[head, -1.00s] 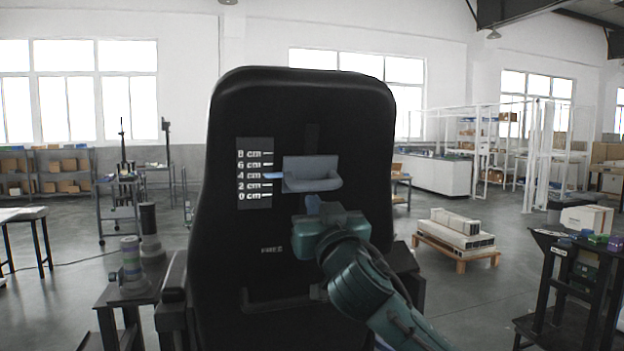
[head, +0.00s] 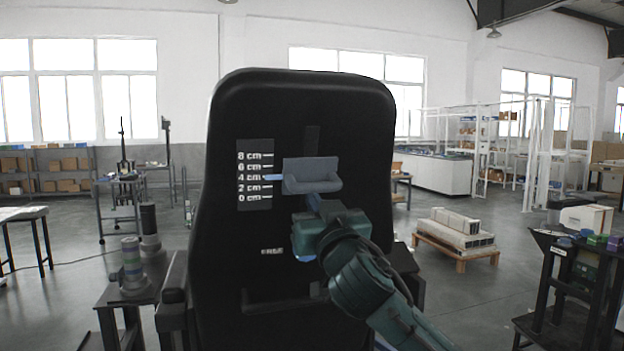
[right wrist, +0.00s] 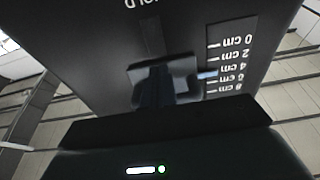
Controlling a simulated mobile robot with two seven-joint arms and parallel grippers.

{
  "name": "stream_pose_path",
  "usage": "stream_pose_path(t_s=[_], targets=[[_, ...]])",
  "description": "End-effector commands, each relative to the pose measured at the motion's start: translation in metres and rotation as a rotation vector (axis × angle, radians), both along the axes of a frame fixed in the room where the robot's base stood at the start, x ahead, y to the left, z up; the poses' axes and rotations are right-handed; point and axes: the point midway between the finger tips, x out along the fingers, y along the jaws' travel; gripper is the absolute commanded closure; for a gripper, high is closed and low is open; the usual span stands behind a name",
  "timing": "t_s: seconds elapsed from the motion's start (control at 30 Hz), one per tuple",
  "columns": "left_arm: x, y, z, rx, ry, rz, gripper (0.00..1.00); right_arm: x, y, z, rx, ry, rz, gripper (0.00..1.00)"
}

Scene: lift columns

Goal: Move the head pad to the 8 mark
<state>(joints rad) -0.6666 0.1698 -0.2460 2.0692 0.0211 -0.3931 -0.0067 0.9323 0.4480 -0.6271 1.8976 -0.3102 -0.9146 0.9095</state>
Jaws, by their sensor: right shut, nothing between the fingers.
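The grey head pad (head: 311,172) sits on the black seat back, over a dark vertical slot. Its pale blue pointer (head: 274,177) lies at the 4 cm line of the scale plate (head: 254,174), which runs from 0 cm up to 8 cm. My right gripper (head: 313,203) is shut and empty, just below the pad's lower edge. I cannot tell whether it touches the pad. In the right wrist view the scene is upside down; the pad (right wrist: 187,76) is partly hidden behind the dark fingers. My left gripper is not in view.
The tall black seat back (head: 240,110) fills the middle of the head view. A dark side table (head: 130,290) with round stacked parts stands at left. A pallet with pale boxes (head: 455,231) and a dark cart (head: 570,290) stand at right, with open floor between.

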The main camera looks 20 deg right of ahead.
Motion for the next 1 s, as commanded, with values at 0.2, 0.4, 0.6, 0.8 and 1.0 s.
stream_pose_path(t_s=[0.2,0.4,0.6,0.8,1.0], targets=[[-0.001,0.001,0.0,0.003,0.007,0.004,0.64,-0.001,0.0,0.004,0.0,0.0,0.0,1.0],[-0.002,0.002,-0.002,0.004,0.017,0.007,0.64,-0.002,0.0,0.007,0.001,0.0,0.0,1.0],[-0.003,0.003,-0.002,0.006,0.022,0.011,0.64,-0.003,0.0,0.01,0.001,0.0,0.0,1.0],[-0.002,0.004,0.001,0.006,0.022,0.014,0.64,-0.004,0.0,0.013,0.001,0.0,0.0,1.0],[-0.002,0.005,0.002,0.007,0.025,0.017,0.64,-0.005,0.0,0.017,0.001,-0.002,0.0,1.0]])
